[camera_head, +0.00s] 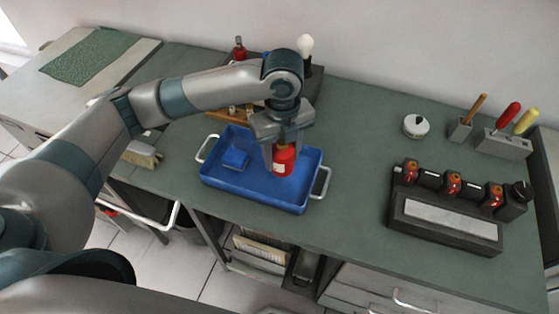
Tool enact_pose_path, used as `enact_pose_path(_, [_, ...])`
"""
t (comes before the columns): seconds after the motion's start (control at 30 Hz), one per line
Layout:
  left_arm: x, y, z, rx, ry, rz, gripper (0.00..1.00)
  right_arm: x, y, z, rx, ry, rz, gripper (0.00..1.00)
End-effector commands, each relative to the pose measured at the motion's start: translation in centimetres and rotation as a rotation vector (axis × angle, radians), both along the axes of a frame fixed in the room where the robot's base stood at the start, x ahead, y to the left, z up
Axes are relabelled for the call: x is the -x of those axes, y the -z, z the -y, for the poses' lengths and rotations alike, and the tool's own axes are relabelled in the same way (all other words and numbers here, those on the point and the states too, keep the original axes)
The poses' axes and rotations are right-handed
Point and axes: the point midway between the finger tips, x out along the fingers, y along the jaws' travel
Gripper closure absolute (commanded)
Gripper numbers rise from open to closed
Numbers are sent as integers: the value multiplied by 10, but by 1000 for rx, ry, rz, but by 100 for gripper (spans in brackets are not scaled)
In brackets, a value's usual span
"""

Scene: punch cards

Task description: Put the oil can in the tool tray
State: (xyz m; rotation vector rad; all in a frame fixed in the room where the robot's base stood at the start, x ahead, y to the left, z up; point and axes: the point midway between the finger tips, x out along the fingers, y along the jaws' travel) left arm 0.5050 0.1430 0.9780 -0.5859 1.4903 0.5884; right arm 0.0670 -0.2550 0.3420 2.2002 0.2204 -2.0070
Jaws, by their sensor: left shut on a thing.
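The oil can (283,161) is a small red can with a pale label. It is upright, in or just above the right part of the blue tool tray (300,201); I cannot tell whether it touches the floor of the tray. My left gripper (283,150) reaches down from above and is shut on the oil can, hiding its top. A blue block-like object (235,158) lies in the left part of the tray. The tray has a light handle at each end. My right gripper is not in view.
A brush (143,154) lies left of the tray. A black rack with red items (446,222), a white round pot (416,126) and a grey holder with coloured handles (503,145) stand to the right. The green bench between tray and rack is clear.

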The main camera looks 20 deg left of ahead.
Motion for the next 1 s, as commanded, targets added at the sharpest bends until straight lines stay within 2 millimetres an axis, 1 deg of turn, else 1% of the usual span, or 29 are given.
enact_pose_path(0.1, [-1, 2, -5, 1, 0, 2, 85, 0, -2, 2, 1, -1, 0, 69])
enact_pose_path(0.47, [0, 5, -5, 1, 0, 1, 85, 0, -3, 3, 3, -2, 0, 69])
enact_pose_path(0.57, [1, 13, -5, 1, 0, -2, 85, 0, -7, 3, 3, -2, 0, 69])
enact_pose_path(0.8, [0, 39, -5, 1, 0, 0, 85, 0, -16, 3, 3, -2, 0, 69])
enact_pose_path(0.9, [0, 43, -5, 1, 0, 1, 85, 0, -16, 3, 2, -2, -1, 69])
enact_pose_path(1.0, [0, 43, -5, 1, 0, 2, 85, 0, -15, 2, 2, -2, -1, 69])
